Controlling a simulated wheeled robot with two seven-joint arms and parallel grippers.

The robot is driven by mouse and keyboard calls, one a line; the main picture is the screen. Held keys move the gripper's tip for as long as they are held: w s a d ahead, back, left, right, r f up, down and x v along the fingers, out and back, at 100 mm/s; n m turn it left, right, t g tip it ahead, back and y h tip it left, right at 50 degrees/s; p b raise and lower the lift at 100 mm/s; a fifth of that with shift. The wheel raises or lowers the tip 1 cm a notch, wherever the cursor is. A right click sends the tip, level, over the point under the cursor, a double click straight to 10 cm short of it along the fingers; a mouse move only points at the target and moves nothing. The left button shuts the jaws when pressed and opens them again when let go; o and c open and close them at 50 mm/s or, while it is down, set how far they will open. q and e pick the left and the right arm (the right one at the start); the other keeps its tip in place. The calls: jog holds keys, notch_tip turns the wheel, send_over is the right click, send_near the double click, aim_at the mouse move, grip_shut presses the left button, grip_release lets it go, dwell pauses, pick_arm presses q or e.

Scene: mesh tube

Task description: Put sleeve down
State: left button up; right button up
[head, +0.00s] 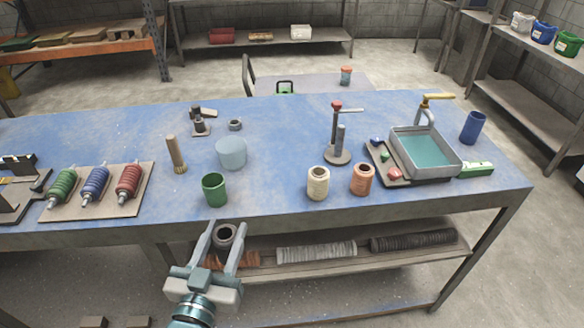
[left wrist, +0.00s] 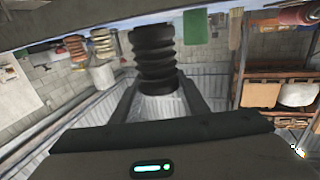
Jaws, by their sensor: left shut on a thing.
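My left gripper (head: 226,229) is shut on a dark grey, hollow sleeve (head: 225,240). It holds the sleeve in front of the blue table's (head: 280,205) near edge, with the open end facing up in the head view. In the left wrist view the sleeve (left wrist: 154,58) is black and ribbed, between the two fingers. A board (head: 146,205) on the table's left carries green (head: 62,186), blue (head: 95,182) and red (head: 128,180) ribbed pieces. My right gripper is not in view.
A green cup (head: 214,190), pale blue pot (head: 231,153) and brush (head: 175,153) stand behind the gripper. Cream (head: 318,183) and orange (head: 361,179) spools, a post stand (head: 336,140) and a basin (head: 449,172) stand right. The lower shelf (head: 330,262) holds ribbed tubes. The table between cup and cream spool is clear.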

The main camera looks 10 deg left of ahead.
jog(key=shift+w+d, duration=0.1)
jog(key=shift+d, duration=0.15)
